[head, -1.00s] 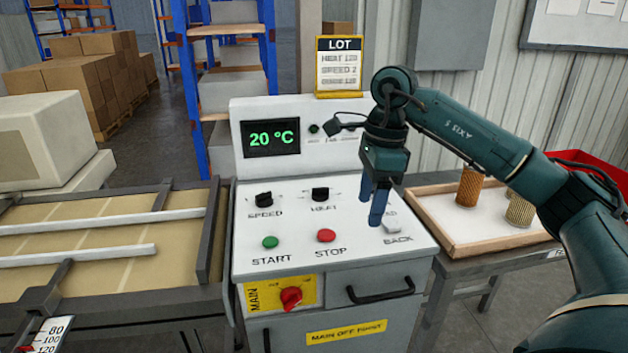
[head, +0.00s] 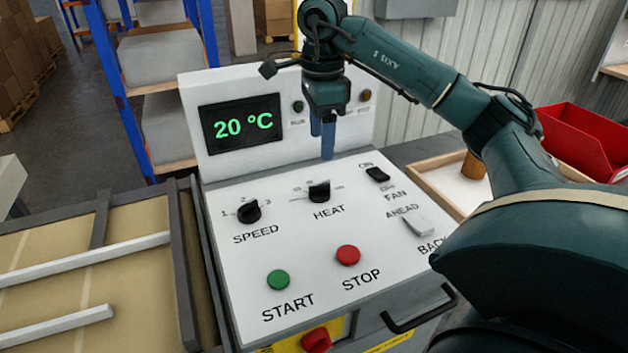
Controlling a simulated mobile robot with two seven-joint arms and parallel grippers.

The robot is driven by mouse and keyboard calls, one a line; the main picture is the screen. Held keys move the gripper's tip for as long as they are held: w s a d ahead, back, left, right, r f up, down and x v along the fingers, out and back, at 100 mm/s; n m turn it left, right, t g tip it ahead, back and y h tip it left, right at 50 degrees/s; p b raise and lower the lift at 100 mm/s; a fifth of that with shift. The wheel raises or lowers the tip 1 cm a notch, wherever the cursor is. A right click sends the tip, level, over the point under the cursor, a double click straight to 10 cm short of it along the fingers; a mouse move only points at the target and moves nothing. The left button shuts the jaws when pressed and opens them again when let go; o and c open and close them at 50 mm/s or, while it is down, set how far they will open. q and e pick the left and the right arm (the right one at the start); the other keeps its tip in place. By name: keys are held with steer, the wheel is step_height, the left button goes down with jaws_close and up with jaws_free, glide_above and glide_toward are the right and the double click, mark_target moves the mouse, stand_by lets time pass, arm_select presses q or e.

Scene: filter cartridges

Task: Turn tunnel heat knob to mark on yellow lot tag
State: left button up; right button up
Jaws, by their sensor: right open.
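The black heat knob (head: 319,191) sits on the white sloped control panel (head: 225,290), above the word HEAT. Small scale marks lie around it, too small to read. My right gripper (head: 322,143) is open and empty, fingers pointing down, above and behind the heat knob and apart from it. The yellow lot tag is out of view now. The display (head: 241,123) reads 20 °C in green. My left gripper is not in view.
The speed knob (head: 248,211), fan switch (head: 377,174), ahead/back switch (head: 418,222), green start button (head: 278,280) and red stop button (head: 347,255) surround the heat knob. A conveyor (head: 185,270) stands left; a wooden tray (head: 440,187) and red bin (head: 585,143) stand right.

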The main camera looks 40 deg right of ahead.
mark_target(320, 185)
step_height(320, 185, down, 11)
stand_by(0.3)
steer(key=shift+c, duration=0.3)
steer(key=shift+p, duration=0.3)
steer(key=c, duration=0.9)
